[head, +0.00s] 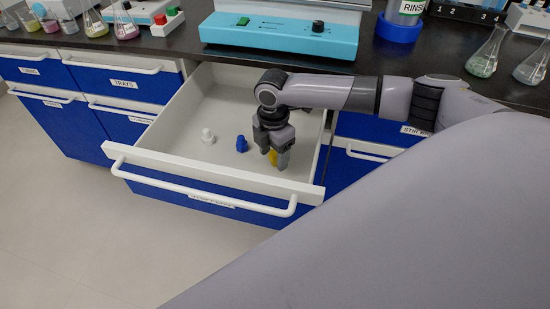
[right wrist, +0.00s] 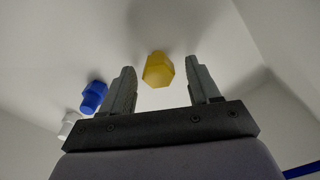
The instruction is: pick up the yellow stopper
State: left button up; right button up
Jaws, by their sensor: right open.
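The yellow stopper (right wrist: 158,70) stands on the floor of the open white drawer. In the right wrist view it shows between and just beyond the fingertips of my right gripper (right wrist: 164,84), with gaps on both sides. In the head view my right gripper (head: 278,160) points down into the drawer, and only a sliver of the yellow stopper (head: 273,158) shows behind its fingers. The right gripper is open and empty. My left gripper is not in view.
A blue stopper (head: 242,144) and a white stopper (head: 207,136) stand in the drawer (head: 170,125) to the left of the gripper. The drawer walls enclose them. Above is the dark counter with a light blue device (head: 285,35) and flasks.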

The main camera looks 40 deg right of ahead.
jog(key=shift+f, duration=0.2)
jog(key=c, duration=1)
jog(key=shift+r, duration=0.15)
